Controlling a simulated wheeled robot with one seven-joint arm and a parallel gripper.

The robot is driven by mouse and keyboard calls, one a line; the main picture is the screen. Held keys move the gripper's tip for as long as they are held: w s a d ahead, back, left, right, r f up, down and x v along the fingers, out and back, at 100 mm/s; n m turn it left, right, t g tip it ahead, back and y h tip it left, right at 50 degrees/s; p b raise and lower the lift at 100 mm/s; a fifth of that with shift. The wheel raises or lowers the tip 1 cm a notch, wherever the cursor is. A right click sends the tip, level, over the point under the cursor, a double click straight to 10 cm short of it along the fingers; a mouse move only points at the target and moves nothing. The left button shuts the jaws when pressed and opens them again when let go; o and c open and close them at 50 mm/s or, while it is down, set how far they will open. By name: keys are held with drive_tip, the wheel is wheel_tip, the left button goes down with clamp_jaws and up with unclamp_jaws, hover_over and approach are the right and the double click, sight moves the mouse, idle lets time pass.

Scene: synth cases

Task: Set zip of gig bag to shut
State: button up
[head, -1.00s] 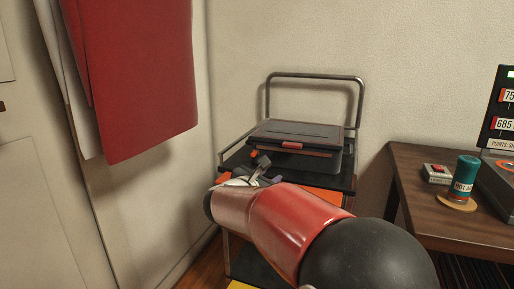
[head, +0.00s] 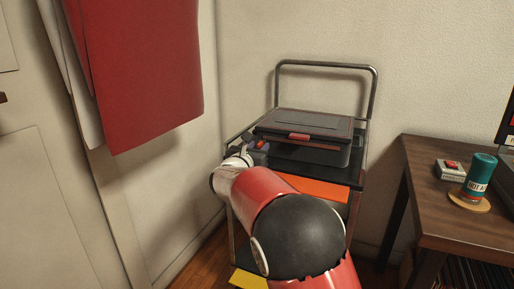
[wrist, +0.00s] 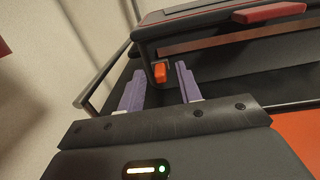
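The gig bag (head: 312,121), a dark flat case with a red handle (head: 299,136) on its front, lies on the cart's top shelf. In the wrist view the bag (wrist: 220,22) fills the upper right. A small orange tab (wrist: 160,72), apparently the zip pull, sits at the bag's near left corner. In the head view my gripper (head: 260,145) is at the bag's left front corner.
The cart has a metal push handle (head: 325,65) behind the bag and a side rail (wrist: 103,78) at left. A wooden table (head: 450,215) at right holds a teal can (head: 479,176) and a small box (head: 449,170). Red cloth (head: 140,70) hangs at left.

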drive_tip(key=shift+c, duration=0.4)
clamp_jaws()
drive_tip(key=shift+d, duration=0.1)
drive_tip(key=shift+s+d+b, duration=0.15)
drive_tip(key=shift+d+b, duration=0.15)
drive_tip(key=shift+b, duration=0.05)
drive_tip(key=b, duration=1.3)
approach(342, 154)
drive_tip(key=x, duration=0.2)
drive_tip(key=a+x, duration=0.1)
drive_tip(key=x, duration=0.1)
drive_tip(key=shift+w, duration=0.5)
drive_tip(key=shift+s+d, duration=0.1)
drive_tip(key=shift+d, duration=0.35)
unclamp_jaws()
drive_tip(key=shift+d, duration=0.1)
drive_tip(key=shift+o, duration=0.4)
